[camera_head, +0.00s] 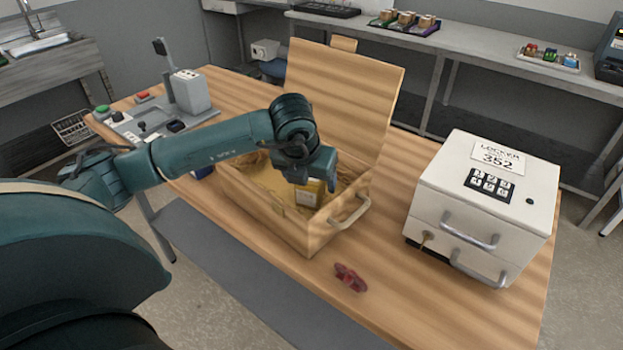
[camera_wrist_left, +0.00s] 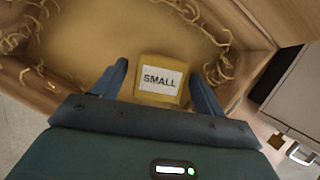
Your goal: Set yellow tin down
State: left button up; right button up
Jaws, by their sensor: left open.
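The yellow tin (camera_head: 309,193) stands inside the open wooden crate (camera_head: 290,228), near its right end. In the left wrist view the tin (camera_wrist_left: 161,80) shows a white label reading "SMALL" and lies between my two fingers. My left gripper (camera_head: 318,182) reaches down into the crate from above. In the left wrist view its fingers (camera_wrist_left: 160,85) are spread, one on each side of the tin, with a gap visible on the left. The tin's underside is hidden. My right gripper is not in view.
The crate's lid (camera_head: 345,95) stands raised at the back. Curly packing shavings (camera_wrist_left: 190,14) line the crate. A white locker box (camera_head: 485,205) stands to the right. A small red object (camera_head: 350,278) lies in front. A control panel (camera_head: 155,118) is at the left.

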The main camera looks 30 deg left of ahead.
pick_arm(q)
jog(key=p+v, duration=0.2)
jog(key=v, duration=0.7)
jog(key=shift+p, duration=0.3)
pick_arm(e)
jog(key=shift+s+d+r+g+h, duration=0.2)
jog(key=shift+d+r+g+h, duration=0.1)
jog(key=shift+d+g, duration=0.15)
pick_arm(q)
jog(key=shift+s+f, duration=0.1)
